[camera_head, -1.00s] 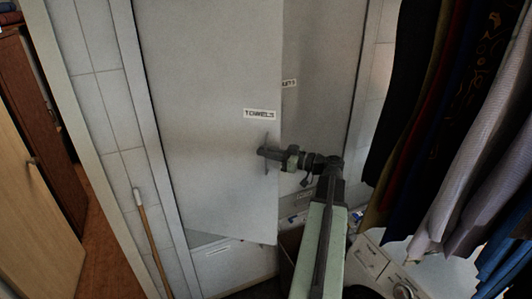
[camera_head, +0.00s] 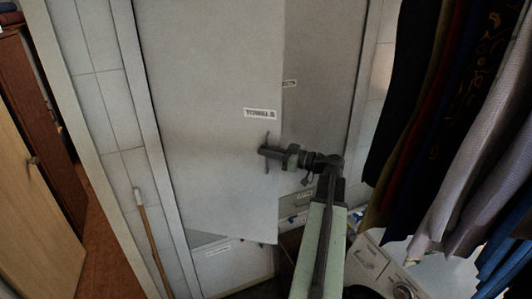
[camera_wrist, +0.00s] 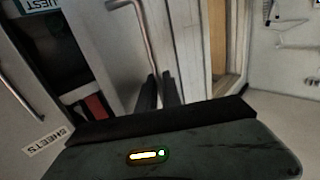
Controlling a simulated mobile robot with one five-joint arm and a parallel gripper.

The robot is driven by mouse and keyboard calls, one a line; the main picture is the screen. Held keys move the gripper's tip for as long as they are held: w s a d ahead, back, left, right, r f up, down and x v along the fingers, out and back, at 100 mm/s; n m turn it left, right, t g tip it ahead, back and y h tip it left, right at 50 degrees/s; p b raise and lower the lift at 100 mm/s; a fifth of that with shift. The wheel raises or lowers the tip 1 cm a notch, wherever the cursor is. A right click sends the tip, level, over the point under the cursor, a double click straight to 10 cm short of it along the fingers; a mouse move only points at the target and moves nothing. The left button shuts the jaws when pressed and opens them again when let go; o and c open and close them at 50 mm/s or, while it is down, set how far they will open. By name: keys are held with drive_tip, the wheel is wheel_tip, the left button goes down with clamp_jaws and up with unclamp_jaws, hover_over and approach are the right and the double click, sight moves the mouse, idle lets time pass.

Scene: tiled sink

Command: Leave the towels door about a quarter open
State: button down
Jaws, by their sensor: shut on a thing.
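The towels door (camera_head: 215,150) is a tall pale grey panel with a TOWELS label (camera_head: 260,113). It stands ajar, its free right edge out from the cabinet front. My gripper (camera_head: 268,152) is at the thin upright bar handle (camera_head: 267,138) near that edge and is shut on it. In the wrist view the handle (camera_wrist: 146,35) runs down to my gripper's dark fingers (camera_wrist: 158,92), which hide its lower end.
Another grey door (camera_head: 325,60) is behind to the right. A lower labelled front (camera_head: 232,268) lies below. A wooden stick (camera_head: 151,240) leans at left. Hanging clothes (camera_head: 455,120) and a white machine (camera_head: 375,270) crowd the right.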

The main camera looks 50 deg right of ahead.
drive_tip(key=d, duration=0.1)
drive_tip(key=w+d, duration=0.1)
drive_tip(key=d, duration=0.1)
drive_tip(key=shift+w+d, duration=0.1)
drive_tip(key=shift+w, duration=0.25)
drive_tip(key=c, duration=1.8)
unclamp_jaws()
drive_tip(key=v, duration=0.7)
drive_tip(key=shift+s+d, duration=0.15)
drive_tip(key=shift+s, duration=0.25)
